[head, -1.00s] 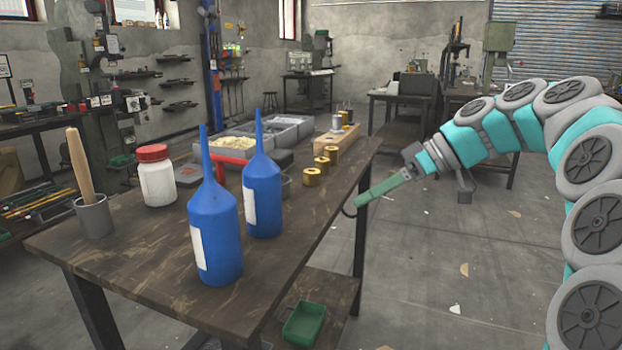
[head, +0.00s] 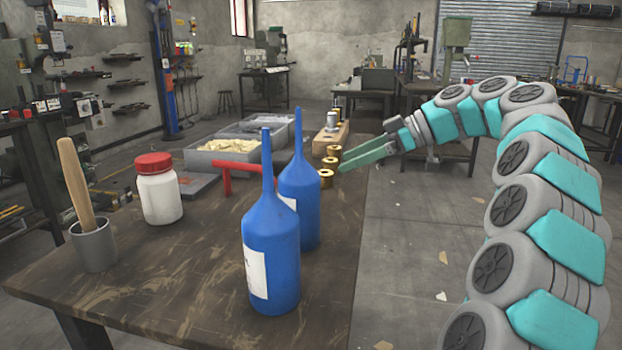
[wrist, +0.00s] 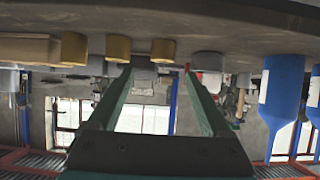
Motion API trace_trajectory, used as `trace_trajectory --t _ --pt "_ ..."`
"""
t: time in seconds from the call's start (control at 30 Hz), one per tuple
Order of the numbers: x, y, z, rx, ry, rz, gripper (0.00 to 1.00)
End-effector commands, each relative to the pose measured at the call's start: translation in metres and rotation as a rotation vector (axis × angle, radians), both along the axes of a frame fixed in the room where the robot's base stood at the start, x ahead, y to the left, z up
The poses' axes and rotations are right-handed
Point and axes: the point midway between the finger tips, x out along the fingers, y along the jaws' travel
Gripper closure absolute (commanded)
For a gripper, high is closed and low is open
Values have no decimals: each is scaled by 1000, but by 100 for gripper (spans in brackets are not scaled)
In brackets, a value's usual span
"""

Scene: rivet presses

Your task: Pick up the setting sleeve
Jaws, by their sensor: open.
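Several short brass cylinders with holes in their tops stand in a row along the table's right edge. The nearest brass cylinder (head: 326,179) shows in the head view, and the brass cylinders (wrist: 118,48) appear upside down in the wrist view. A silver cylinder (head: 331,121) stands on a wooden block (head: 322,139) behind them. I cannot tell for sure which of these is the setting sleeve. My gripper (head: 342,162) is open and empty, its green fingers pointing left toward the brass row. In the wrist view my gripper (wrist: 158,72) has nothing between its fingertips.
Two blue bottles (head: 270,252) stand near the front of the table (head: 180,285). A white jar (head: 159,190) and a grey cup with a wooden handle (head: 94,247) stand left. Floor right of the table is open.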

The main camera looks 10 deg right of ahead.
Motion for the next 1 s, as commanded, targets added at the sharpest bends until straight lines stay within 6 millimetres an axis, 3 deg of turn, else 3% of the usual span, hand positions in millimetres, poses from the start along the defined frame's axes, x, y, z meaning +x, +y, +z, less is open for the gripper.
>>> trace_trajectory --t 0.47,0.8,1.0 --pt "9 26 -17 0 4 0 18" --pt "20 57 -38 0 2 -1 18" --pt "21 59 -39 0 0 -1 18"
